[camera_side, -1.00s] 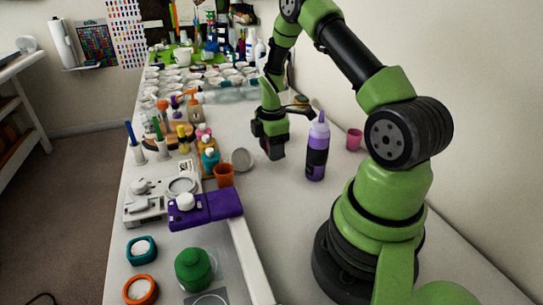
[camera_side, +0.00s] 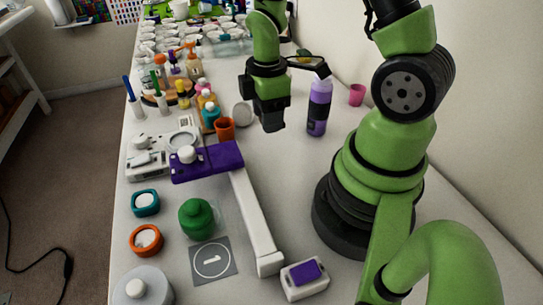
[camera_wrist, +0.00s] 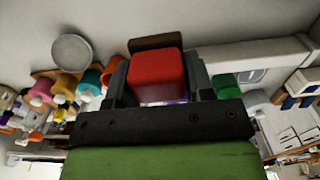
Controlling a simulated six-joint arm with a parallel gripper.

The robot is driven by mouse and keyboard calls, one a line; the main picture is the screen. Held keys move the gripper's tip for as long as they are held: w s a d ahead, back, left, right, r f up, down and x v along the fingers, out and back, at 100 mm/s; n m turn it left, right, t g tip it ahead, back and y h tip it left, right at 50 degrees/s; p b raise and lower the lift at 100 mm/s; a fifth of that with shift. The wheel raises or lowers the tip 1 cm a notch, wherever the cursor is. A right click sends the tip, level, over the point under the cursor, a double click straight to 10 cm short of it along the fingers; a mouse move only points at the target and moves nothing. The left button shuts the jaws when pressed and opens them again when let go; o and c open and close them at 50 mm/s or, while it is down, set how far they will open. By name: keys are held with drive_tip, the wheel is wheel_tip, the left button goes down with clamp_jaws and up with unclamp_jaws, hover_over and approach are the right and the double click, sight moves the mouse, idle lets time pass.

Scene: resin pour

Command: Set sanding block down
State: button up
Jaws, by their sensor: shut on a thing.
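My gripper (camera_side: 272,122) hangs over the pale bench in the side view, to the left of the purple bottle. In the wrist view my gripper (camera_wrist: 158,82) is shut on the sanding block (camera_wrist: 156,70), a red block with a dark brown face. The block sits between the two dark fingers. In the side view the block is not clearly distinguishable from the dark fingertips. I cannot tell whether it touches the bench.
A purple bottle (camera_side: 318,108) and pink cup (camera_side: 356,94) stand to the right. An orange cup (camera_side: 225,130) and round grey disc (camera_side: 242,115) are to the left. A purple-headed white bar (camera_side: 255,220) lies nearer. Bench below my gripper looks clear.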

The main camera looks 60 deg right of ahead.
sight(268, 161)
wheel_tip(268, 161, down, 10)
drive_tip(key=shift+s+a+r, duration=0.1)
drive_tip(key=shift+r, duration=0.05)
idle(0.4)
drive_tip(key=o, duration=0.9)
wheel_tip(268, 161, up, 12)
drive_tip(key=shift+r, duration=0.15)
drive_tip(key=s+a+r+m+t+y, duration=0.1)
drive_tip(key=s+a+r+m+t, duration=0.2)
drive_tip(key=r+m, duration=0.3)
drive_tip(key=s+a+r+m+t+y, duration=0.1)
drive_tip(key=s+a+r+m+t, duration=0.3)
drive_tip(key=r+m, duration=0.3)
drive_tip(key=shift+a+r, duration=0.9)
drive_tip(key=shift+r, duration=1.8)
